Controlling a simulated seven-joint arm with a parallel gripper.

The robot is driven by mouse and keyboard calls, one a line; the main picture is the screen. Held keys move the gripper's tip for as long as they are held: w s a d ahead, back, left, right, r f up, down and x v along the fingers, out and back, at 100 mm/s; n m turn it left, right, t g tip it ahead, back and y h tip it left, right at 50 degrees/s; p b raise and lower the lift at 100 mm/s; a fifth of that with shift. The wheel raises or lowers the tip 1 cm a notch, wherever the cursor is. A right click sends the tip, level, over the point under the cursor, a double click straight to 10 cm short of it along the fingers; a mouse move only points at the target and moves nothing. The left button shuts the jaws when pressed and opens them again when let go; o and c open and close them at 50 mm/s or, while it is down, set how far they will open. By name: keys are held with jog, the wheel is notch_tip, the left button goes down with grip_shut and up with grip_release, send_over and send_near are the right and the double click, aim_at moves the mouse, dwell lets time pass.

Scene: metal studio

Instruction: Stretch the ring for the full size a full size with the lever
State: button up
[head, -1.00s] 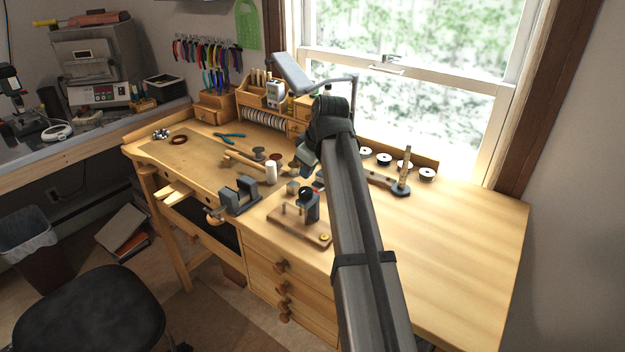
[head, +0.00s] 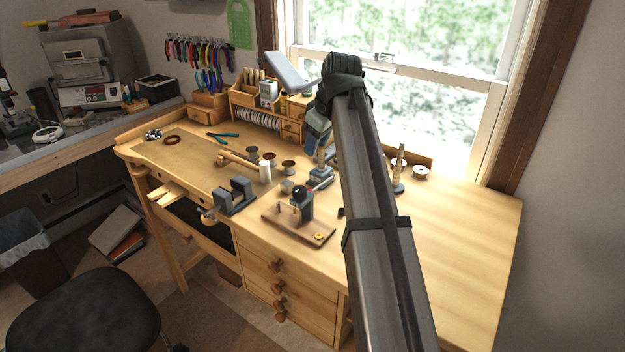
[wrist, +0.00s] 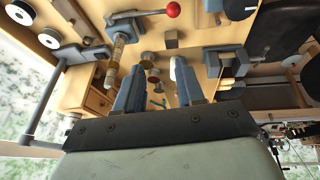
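The ring stretcher stands on the bench with a grey base (head: 319,181), partly behind my arm in the head view. In the wrist view its upright stepped mandrel (wrist: 116,50) shows left of my fingers, and its lever ends in a red ball (wrist: 172,10) at the top. A brownish band shows on the mandrel; I cannot tell whether it is the ring. My gripper (wrist: 158,92) is open, with its two blue-grey fingers apart and nothing held. In the head view my gripper (head: 317,134) is above the stretcher, mostly hidden by my wrist.
A white cylinder (head: 265,172), several small spools (head: 270,159) and a grey vise (head: 234,196) stand left of the stretcher. A wooden-based tool (head: 290,228) is in front. A ring mandrel stand (head: 398,183) is to the right. The right bench top is clear.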

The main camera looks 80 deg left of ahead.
aim_at(313, 189)
jog(key=shift+o, duration=0.7)
jog(key=shift+w+a+m, duration=0.15)
jog(key=shift+a+m, duration=0.15)
jog(key=shift+m, duration=0.2)
jog(key=f+m, duration=0.4)
jog(key=m, duration=0.1)
jog(key=f+m+h, duration=0.1)
jog(key=f+m, duration=0.4)
jog(key=m, duration=0.1)
jog(key=s+f+m+h, duration=0.1)
jog(key=f+m, duration=0.4)
jog(key=m, duration=0.1)
jog(key=shift+a+f, duration=0.1)
jog(key=shift+a, duration=0.3)
jog(key=shift+c, duration=0.3)
grip_shut()
